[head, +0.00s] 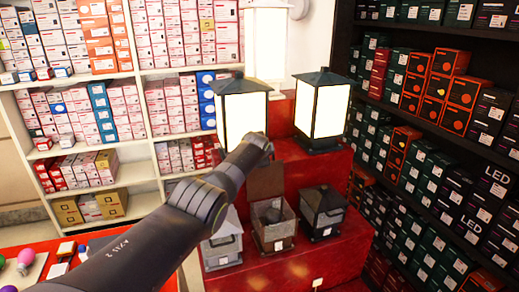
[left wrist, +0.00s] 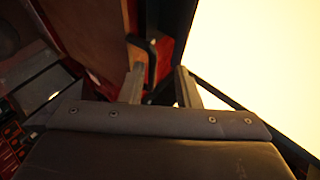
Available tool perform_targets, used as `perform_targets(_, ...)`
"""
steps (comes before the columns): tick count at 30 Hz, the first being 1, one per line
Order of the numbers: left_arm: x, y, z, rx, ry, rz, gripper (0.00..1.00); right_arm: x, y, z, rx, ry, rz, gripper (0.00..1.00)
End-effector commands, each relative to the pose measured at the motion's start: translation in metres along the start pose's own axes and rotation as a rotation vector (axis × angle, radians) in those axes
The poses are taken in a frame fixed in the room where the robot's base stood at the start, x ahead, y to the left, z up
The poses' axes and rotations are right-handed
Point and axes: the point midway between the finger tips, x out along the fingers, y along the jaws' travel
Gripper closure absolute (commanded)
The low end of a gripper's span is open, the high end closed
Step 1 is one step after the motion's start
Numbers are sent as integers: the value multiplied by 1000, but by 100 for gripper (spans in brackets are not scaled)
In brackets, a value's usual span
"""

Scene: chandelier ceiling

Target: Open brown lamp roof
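The brown lamp (head: 273,235) stands in the middle of the three small lanterns on the lower red step in the head view. Its brown roof (head: 265,182) stands up at the back, and the dark inside of the box shows. My left arm reaches over from the left, and its wrist is above and behind the raised roof. My left gripper's fingers are hidden in the head view. In the left wrist view my left gripper (left wrist: 160,88) has its fingers apart, with nothing clearly between them. A brown panel (left wrist: 90,38), perhaps the roof, is left of the fingers. My right gripper is not in view.
Lit lanterns (head: 322,110) (head: 241,106) stand on the upper step near my wrist; a bright pane (left wrist: 260,45) fills the right of the wrist view. A grey lantern (head: 222,243) and a dark lantern (head: 323,211) flank the brown lamp. Shelves of boxes stand both sides.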

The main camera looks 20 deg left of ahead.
Motion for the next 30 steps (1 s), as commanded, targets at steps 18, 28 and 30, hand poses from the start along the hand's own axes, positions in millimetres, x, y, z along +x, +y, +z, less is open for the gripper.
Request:
perform_targets(18, -31, 0, 0, -1, 0, 1, 70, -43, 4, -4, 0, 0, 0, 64)
perform_targets(28, -54, 1, 0, -1, 1, -1, 70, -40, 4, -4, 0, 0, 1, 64)
perform_targets(30, -60, 1, 0, -1, 1, -2, 70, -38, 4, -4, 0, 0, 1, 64)
